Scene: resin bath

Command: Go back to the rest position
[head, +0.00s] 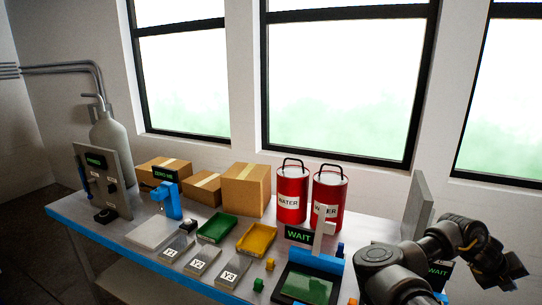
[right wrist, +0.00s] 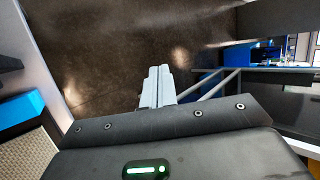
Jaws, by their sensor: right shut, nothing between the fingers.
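My right gripper (head: 507,272) is at the right edge of the head view, at the end of my raised dark arm, beyond the right end of the bench (head: 142,238). In the right wrist view its two pale fingers (right wrist: 158,84) are together with nothing between them, above a dark floor (right wrist: 110,45). My left arm and gripper do not show in either view.
The bench holds a green tray (head: 216,228), a yellow tray (head: 257,239), labelled plates Y1, Y2 and Y3 (head: 231,272), cardboard boxes (head: 246,188) and two red water canisters (head: 292,192). A blue-framed station with a WAIT sign (head: 299,235) stands close to my right arm.

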